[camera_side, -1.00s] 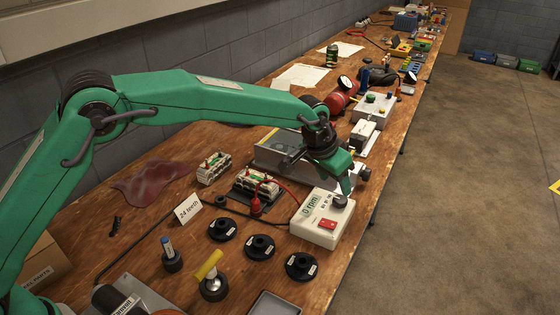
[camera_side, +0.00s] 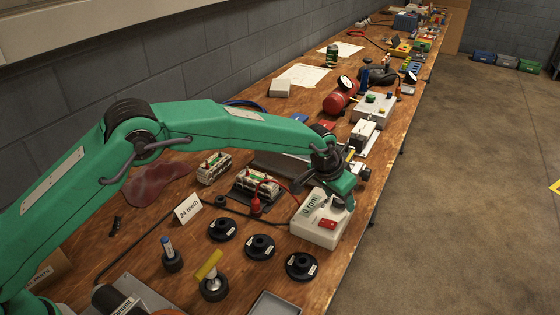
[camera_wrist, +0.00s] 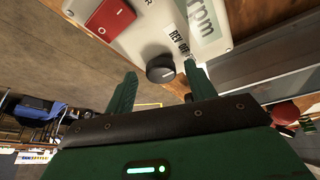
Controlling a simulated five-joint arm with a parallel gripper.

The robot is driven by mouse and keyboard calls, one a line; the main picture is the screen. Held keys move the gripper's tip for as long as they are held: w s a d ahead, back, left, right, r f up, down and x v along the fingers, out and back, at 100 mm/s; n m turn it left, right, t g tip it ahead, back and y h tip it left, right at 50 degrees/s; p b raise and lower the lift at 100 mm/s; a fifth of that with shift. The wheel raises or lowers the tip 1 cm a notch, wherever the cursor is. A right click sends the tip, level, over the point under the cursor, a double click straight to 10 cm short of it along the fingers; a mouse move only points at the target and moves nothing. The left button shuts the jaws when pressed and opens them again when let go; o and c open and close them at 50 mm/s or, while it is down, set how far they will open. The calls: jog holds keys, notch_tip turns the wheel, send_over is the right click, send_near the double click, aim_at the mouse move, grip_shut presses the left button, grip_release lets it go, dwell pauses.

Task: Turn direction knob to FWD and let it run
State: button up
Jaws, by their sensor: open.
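The white control box (camera_side: 314,232) stands near the bench's front edge in the side view. Its display (camera_side: 311,205) reads 0 rpm. A red rocker switch (camera_side: 327,223) is on its top; the switch also shows in the wrist view (camera_wrist: 110,15). The dark round direction knob (camera_wrist: 160,68) is in the middle of the wrist view, by a label with REV legible and the rest partly hidden. My gripper (camera_wrist: 161,72) is open, with one green finger on each side of the knob. Contact cannot be told. In the side view my gripper (camera_side: 343,192) hangs over the box's far right corner.
A terminal block (camera_side: 256,185) with a red lead is close behind the box. A grey tray (camera_side: 275,304) is at the front.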

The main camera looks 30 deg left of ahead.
jog(key=c, duration=1)
jog(key=shift+o, duration=0.2)
jog(key=shift+m, duration=1.4)
jog(key=shift+w+a, duration=0.1)
jog(key=o, duration=1)
jog(key=shift+c, duration=0.2)
jog(key=shift+r, duration=0.1)
